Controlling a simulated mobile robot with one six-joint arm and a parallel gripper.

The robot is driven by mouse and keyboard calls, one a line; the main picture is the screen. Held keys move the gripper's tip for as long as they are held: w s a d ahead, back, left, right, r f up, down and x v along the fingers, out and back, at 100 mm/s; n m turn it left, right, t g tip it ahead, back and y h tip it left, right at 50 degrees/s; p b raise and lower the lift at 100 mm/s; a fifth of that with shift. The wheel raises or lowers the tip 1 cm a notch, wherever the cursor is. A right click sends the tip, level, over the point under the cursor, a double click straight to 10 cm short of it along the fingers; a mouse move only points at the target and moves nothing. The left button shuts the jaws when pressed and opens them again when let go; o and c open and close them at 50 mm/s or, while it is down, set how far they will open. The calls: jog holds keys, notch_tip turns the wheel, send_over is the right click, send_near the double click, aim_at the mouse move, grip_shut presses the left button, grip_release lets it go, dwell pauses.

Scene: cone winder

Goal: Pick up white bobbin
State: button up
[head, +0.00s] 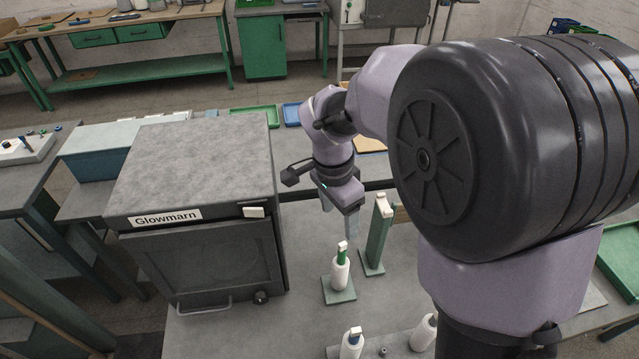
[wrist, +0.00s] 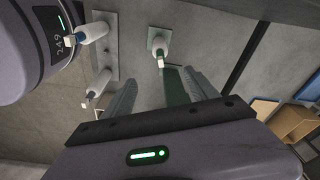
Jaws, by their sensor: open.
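A white bobbin (head: 340,274) stands upright on a small green square base, with a green core and a white-tipped top. Two more white bobbins, one at the front (head: 351,347) and one to its right (head: 424,333), stand nearer me. The wrist view shows one bobbin (wrist: 159,44) alone on its base and two others, one upper (wrist: 93,33) and one lower (wrist: 98,84), along a grey plate. My gripper (head: 339,218) is open, empty and pointing down above and behind the single bobbin. Its two fingers (wrist: 160,80) frame part of a green post in the wrist view.
A tall green post (head: 378,236) with a white top stands just right of the single bobbin. A grey machine box labelled Glowmarn (head: 200,170) stands on the left. Green (head: 255,115) and blue (head: 292,113) trays lie behind. Bare grey tabletop (head: 250,325) is at the front left.

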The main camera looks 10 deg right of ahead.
aim_at(342, 255)
jog(key=f+b, duration=0.1)
jog(key=f, duration=0.3)
jog(key=d+f+b, duration=0.1)
jog(key=f, duration=0.3)
jog(key=f+b, duration=0.1)
jog(key=f, duration=0.2)
jog(key=shift+s+d+f, duration=0.1)
jog(key=shift+d+f, duration=0.1)
jog(key=shift+f, duration=0.2)
jog(key=f+b, duration=0.1)
jog(key=f, duration=0.1)
jog(key=w+f, duration=0.1)
jog(key=f, duration=0.2)
jog(key=shift+d+f+b, duration=0.1)
jog(key=shift+d+b, duration=0.1)
jog(key=shift+b, duration=0.2)
